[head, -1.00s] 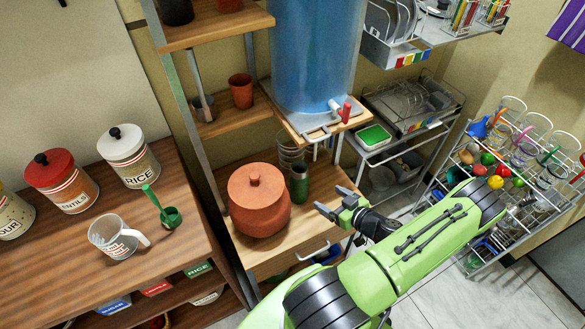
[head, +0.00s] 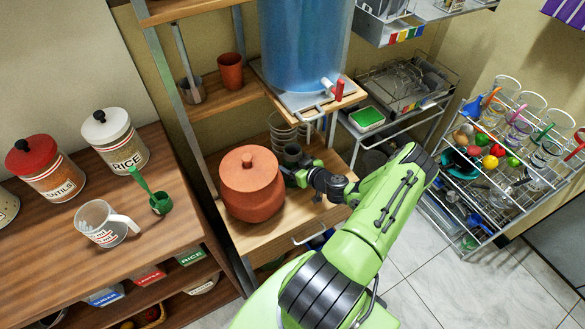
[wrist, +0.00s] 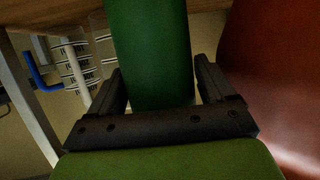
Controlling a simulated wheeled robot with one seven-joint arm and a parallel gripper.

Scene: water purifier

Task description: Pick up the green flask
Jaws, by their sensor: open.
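The green flask (head: 292,153) stands on the wooden shelf, just right of the lidded clay pot; my gripper hides most of it in the head view. In the wrist view the green flask (wrist: 152,50) rises between the two dark fingers of my gripper (wrist: 160,92). My gripper (head: 297,172) is open, with a finger on each side of the flask. A narrow gap shows on the left side, and the right finger is very near the flask. Whether either finger touches it I cannot tell.
The clay pot (head: 252,184) stands close on the left and also fills the right edge of the wrist view (wrist: 275,80).

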